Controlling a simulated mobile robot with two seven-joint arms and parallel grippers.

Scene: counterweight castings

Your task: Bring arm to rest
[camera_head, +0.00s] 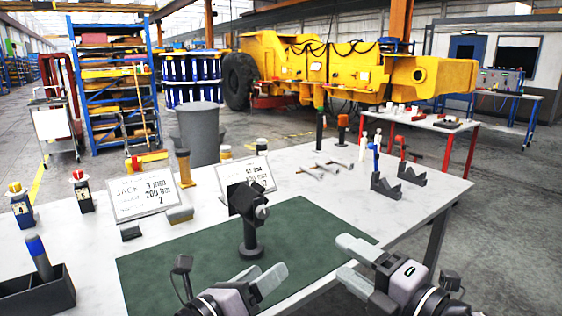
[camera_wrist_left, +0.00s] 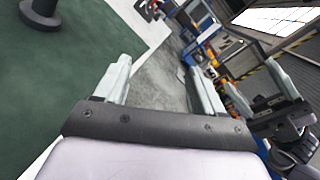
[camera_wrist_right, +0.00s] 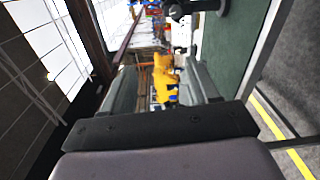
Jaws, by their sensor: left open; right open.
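My left gripper (camera_head: 262,280) is above the near part of the green mat (camera_head: 180,268), with its two fingers apart and nothing between them. In the left wrist view its fingers (camera_wrist_left: 160,85) are spread, with floor showing between them. My right gripper (camera_head: 352,262) is near the table's front right edge, open and empty. In the right wrist view its fingers (camera_wrist_right: 160,90) are spread, with the distant yellow machine showing between them. A dark stand with a clamp-like head (camera_head: 249,215) is upright on the mat, behind my left gripper and apart from it.
The white table (camera_head: 330,215) carries two sign plates (camera_head: 143,195), a dark bin with a blue-topped handle (camera_head: 35,290), small dark V-shaped holders (camera_head: 385,187) and several tools at the back. A grey barrel (camera_head: 200,135) stands behind. Floor is clear at the right (camera_head: 500,230).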

